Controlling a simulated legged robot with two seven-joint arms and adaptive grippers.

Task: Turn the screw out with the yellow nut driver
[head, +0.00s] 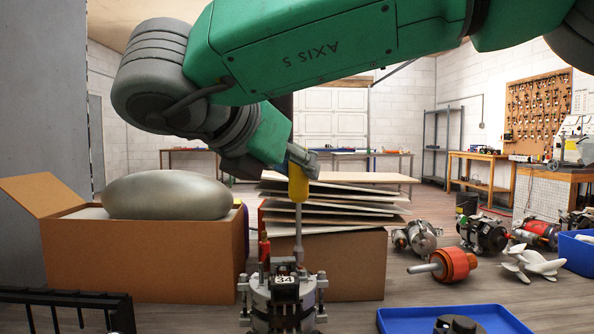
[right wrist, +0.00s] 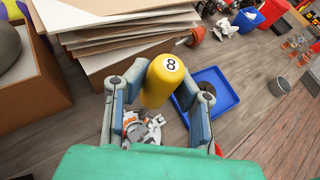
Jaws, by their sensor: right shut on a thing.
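My right gripper (head: 301,163) is shut on the handle of the yellow nut driver (head: 298,185), which stands upright. In the right wrist view, the right gripper (right wrist: 158,78) has its fingers on both sides of the yellow handle, and the nut driver's end cap (right wrist: 168,66) is marked 8. The driver's grey shaft points down to the top of the alternator (head: 284,300), which carries a label reading 34. The alternator also shows below the fingers in the right wrist view (right wrist: 143,131). The screw is hidden at the shaft's tip, so I cannot tell how it sits. My left gripper is out of view.
A blue tray (head: 396,322) with a dark round part (head: 457,324) lies at the front right. Cardboard boxes stand behind the alternator, one (head: 150,262) holding a grey rounded object (head: 167,195). Flat sheets (head: 335,207) lie on the other. Motors and an orange-red rotor (head: 456,265) lie right.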

